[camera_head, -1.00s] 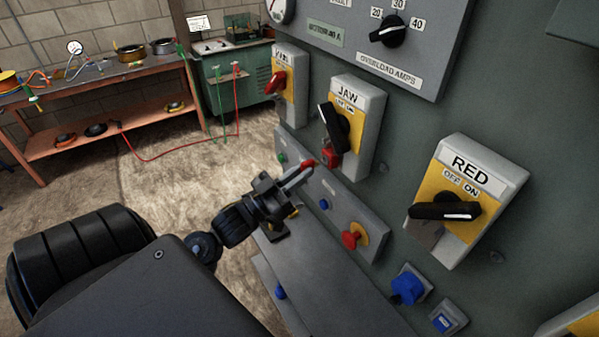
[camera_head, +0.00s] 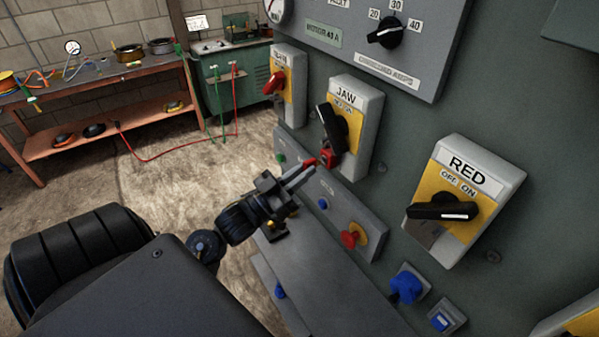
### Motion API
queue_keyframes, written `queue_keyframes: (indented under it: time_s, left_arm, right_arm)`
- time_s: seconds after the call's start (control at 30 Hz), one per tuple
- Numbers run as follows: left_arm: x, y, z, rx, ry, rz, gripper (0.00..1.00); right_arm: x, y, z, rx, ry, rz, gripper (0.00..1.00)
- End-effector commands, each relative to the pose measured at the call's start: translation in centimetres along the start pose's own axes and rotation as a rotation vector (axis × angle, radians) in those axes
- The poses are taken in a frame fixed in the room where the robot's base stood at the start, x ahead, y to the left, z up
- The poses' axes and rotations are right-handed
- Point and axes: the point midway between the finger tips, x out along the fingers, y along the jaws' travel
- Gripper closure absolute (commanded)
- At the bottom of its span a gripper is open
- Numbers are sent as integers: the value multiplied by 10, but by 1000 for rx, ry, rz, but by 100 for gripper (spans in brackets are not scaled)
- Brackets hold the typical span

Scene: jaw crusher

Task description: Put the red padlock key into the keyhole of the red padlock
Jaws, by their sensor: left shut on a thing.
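The red padlock (camera_head: 327,158) hangs below the black handle of the JAW switch (camera_head: 352,112) on the grey-green panel. My left gripper (camera_head: 300,176) reaches in from the left and is shut on the red padlock key (camera_head: 310,163). Only the key's red part shows, at the fingertips; the rest is hidden. The key lies just left of and slightly below the padlock in the picture. I cannot tell if they touch. The keyhole cannot be made out. My right gripper is not in view.
A button strip (camera_head: 325,205) with a red mushroom button (camera_head: 352,236) runs below the switches. The RED switch (camera_head: 463,203) stands to the right, with a blue knob (camera_head: 405,287) beneath. A workbench (camera_head: 100,91) stands far left. The floor between is mostly open.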

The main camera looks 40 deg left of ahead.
Motion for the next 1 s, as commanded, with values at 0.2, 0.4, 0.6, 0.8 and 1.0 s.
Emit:
queue_keyframes:
  time_s: [0.2, 0.4, 0.6, 0.8, 1.0]
  left_arm:
    - [1, 0, 0, 1, 0, 0, 100]
    - [3, 0, 1, 1, 0, 0, 100]
    - [7, 0, 3, 0, 0, 0, 100]
    - [11, 0, 4, 0, 0, 0, 100]
    - [12, 0, 5, 0, 0, 0, 74]
  right_arm:
    - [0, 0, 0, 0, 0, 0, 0]
    - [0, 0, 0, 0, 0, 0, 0]
    - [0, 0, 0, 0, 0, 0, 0]
    - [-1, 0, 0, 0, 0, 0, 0]
    - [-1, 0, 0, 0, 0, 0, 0]
